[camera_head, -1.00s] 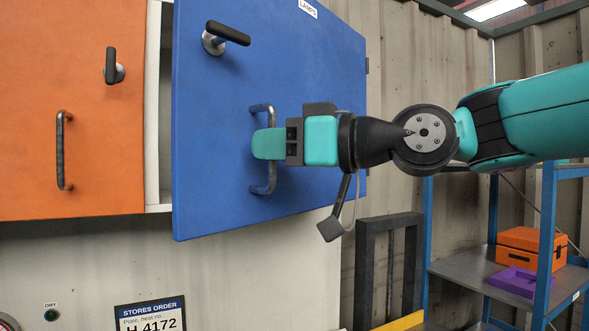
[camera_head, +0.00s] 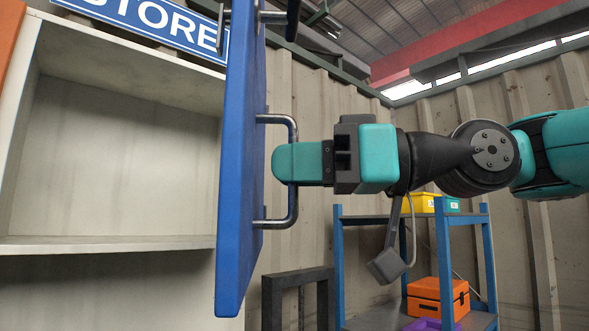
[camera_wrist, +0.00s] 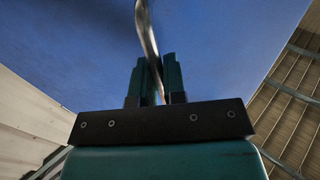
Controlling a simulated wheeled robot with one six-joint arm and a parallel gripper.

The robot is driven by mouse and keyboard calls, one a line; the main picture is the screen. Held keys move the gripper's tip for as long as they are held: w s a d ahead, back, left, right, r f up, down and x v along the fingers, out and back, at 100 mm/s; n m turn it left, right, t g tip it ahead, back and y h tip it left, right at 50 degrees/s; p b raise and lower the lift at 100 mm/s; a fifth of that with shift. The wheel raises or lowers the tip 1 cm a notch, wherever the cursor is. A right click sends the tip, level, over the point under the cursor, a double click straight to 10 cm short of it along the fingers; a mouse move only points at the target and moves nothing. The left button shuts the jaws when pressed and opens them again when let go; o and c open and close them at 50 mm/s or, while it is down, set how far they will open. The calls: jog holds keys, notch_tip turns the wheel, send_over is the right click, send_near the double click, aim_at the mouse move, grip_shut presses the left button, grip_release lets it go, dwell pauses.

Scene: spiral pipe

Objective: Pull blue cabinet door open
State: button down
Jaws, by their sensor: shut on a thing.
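The blue cabinet door (camera_head: 236,150) stands swung far out in the head view, seen almost edge-on. Its metal bar handle (camera_head: 292,205) sticks out to the right. My gripper (camera_head: 292,163) is shut on the handle, with the teal fingers around the upright bar. In the wrist view the handle (camera_wrist: 148,38) runs down between the two fingers of my gripper (camera_wrist: 154,85), and the blue door face (camera_wrist: 85,50) fills the background. The open cabinet (camera_head: 120,140) shows a bare, empty light interior to the left of the door.
A dark frame (camera_head: 300,282) stands below the handle. To the right is a blue shelf rack (camera_head: 340,265) with an orange box (camera_head: 438,298), and yellow and teal bins higher up. A corrugated wall (camera_head: 310,110) stands behind. A STORES sign (camera_head: 150,15) is above the cabinet.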

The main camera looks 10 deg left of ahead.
jog(key=shift+w, duration=0.1)
jog(key=c, duration=1.2)
grip_release()
